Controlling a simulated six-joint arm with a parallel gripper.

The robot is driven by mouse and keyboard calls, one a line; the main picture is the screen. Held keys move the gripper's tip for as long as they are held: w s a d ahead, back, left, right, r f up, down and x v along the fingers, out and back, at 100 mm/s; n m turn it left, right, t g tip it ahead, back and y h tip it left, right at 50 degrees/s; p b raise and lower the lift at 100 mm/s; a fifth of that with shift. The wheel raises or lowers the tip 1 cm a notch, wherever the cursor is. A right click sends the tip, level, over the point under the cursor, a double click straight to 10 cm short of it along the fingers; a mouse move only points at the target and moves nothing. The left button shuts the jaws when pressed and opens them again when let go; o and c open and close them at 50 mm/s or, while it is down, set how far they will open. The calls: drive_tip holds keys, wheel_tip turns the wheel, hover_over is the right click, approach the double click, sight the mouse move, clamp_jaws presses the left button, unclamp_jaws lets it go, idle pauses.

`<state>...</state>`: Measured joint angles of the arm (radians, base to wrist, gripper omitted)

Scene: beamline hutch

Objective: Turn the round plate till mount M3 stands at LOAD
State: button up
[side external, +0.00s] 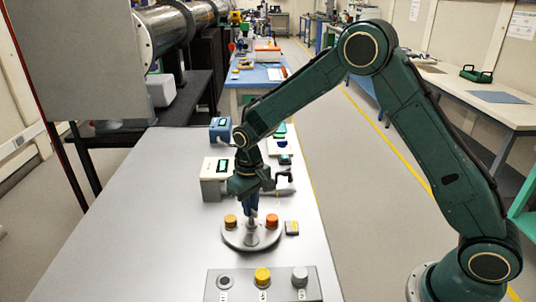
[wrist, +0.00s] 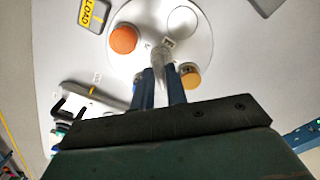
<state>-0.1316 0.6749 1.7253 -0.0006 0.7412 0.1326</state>
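The round plate (side external: 246,243) is a pale grey disc on the bench with a grey central knob (wrist: 161,62). An orange mount (side external: 271,221) stands on its right and a yellow mount (side external: 230,221) on its left. In the wrist view the orange mount (wrist: 123,39) is left of the knob, and the yellow mount (wrist: 190,76) is partly behind a finger. A pale round spot (wrist: 183,22) carries nothing coloured. I cannot read which mount is M3. The yellow-and-grey LOAD marker (wrist: 95,14) lies beside the plate, near the orange mount. My gripper (side external: 252,210) points down, its blue fingers closed about the knob.
A button box (side external: 240,288) with several round buttons stands at the front. A white-and-grey device (side external: 214,180) and a blue device (side external: 220,130) stand behind the plate. A dark bent handle (side external: 284,178) is close right of my gripper. The bench's left part is clear.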

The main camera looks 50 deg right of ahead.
clamp_jaws()
